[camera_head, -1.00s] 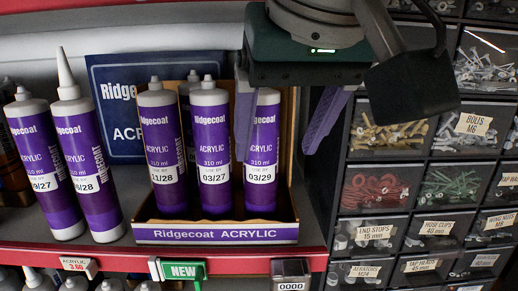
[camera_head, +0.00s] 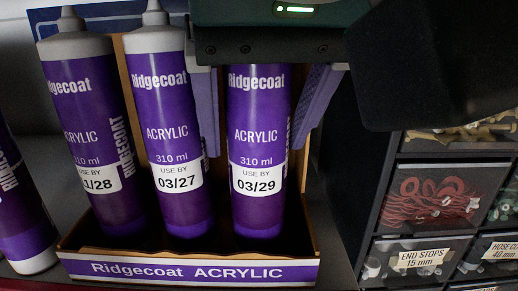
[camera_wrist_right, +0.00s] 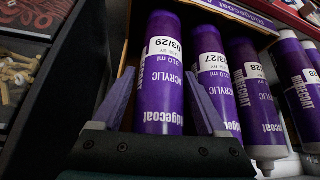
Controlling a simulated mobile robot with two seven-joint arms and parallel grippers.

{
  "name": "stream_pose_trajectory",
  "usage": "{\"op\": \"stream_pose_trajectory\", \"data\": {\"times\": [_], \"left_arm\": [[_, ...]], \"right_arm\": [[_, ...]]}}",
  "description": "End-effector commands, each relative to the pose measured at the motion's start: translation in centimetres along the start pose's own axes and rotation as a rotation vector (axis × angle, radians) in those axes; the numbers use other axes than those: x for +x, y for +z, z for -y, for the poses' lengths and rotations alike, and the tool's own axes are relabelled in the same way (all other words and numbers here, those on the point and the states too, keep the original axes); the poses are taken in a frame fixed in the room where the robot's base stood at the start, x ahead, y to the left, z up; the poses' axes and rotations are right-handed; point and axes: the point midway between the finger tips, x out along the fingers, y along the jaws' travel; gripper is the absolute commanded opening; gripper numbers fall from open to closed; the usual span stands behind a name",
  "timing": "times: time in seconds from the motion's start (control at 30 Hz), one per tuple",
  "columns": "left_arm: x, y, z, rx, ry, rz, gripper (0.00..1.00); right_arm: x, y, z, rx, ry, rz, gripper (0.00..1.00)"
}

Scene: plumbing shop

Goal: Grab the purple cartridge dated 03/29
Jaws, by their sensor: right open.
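The purple cartridge dated 03/29 (camera_head: 257,205) stands upright at the right end of an open Ridgecoat ACRYLIC box (camera_head: 190,270). My right gripper (camera_head: 256,140) is open, with one pale purple finger on each side of this cartridge. The gripper body hides the cartridge's top in the head view. In the right wrist view the same cartridge (camera_wrist_right: 162,85) shows between the open fingers of the gripper (camera_wrist_right: 160,76). Whether a finger touches it, I cannot tell. My left gripper is not in view.
The 03/27 cartridge (camera_head: 176,130) stands close to the left finger, with another cartridge (camera_head: 90,130) marked /28 beyond it. Drawers of fittings (camera_head: 430,195) stand close on the right. A loose cartridge (camera_head: 22,215) is at the far left.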

Motion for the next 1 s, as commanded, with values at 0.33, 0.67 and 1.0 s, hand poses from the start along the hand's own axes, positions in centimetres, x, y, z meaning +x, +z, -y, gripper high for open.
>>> {"op": "stream_pose_trajectory", "data": {"times": [0.33, 0.67, 1.0], "left_arm": [[-0.08, -0.01, 0.03, 0.002, -0.001, 0.001, 0.5], [-0.08, -0.02, 0.0, 0.0, 0.0, 0.0, 0.5], [-0.08, -0.08, -0.22, -0.008, 0.006, -0.001, 0.5]], "right_arm": [[-0.08, -0.07, 0.01, 0.0, -0.001, 0.0, 0.57], [-0.08, -0.08, 0.01, 0.0, -0.001, -0.001, 0.2], [-0.08, -0.09, 0.0, 0.0, -0.001, -0.001, 0.0]]}}
